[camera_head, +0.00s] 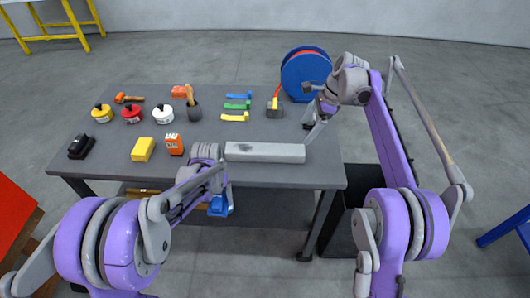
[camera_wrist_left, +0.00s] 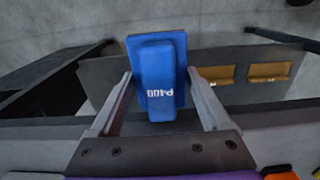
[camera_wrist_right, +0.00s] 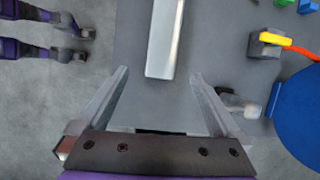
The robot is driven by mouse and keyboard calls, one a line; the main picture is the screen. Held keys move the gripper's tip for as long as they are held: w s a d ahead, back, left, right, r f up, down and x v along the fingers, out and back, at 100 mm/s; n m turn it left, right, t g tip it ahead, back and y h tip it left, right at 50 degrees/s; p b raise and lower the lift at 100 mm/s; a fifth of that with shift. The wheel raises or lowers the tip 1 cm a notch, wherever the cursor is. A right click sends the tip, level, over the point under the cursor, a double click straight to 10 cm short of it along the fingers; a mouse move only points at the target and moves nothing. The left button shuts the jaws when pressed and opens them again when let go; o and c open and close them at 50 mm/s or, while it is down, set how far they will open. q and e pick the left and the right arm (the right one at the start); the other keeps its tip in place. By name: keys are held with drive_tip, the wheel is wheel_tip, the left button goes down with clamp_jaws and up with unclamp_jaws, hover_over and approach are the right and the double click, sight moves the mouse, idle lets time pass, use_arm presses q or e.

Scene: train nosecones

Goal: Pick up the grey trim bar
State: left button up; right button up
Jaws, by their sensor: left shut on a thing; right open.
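The grey trim bar (camera_head: 265,152) lies on the table near its front edge, right of the middle. In the right wrist view the bar (camera_wrist_right: 164,40) points toward my open right gripper (camera_wrist_right: 158,75), its near end about level with the fingertips and between them. In the head view my right gripper (camera_head: 316,130) is beside the bar's right end; its height above the table is hard to tell. My left gripper (camera_wrist_left: 157,80) is shut on a blue block marked P400 (camera_wrist_left: 157,95), in front of the table's front edge. The block also shows in the head view (camera_head: 219,205).
A black bin (camera_head: 362,180) stands to the right of the table.

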sight(288, 149)
drive_tip(key=shift+w+a+f+m, duration=0.15)
drive_tip(key=shift+w+f, duration=0.1)
drive_tip(key=shift+f, duration=0.15)
drive_tip(key=shift+w+a+f+m, duration=0.1)
drive_tip(key=shift+w+f+m, duration=0.1)
drive_tip(key=shift+f, duration=0.15)
drive_tip(key=x, duration=0.6)
drive_tip(key=shift+a+f, duration=0.15)
drive_tip(key=shift+a, duration=0.05)
drive_tip(key=x, duration=0.5)
drive_tip(key=shift+s+a, duration=0.1)
drive_tip(key=shift+a, duration=0.2)
clamp_jaws()
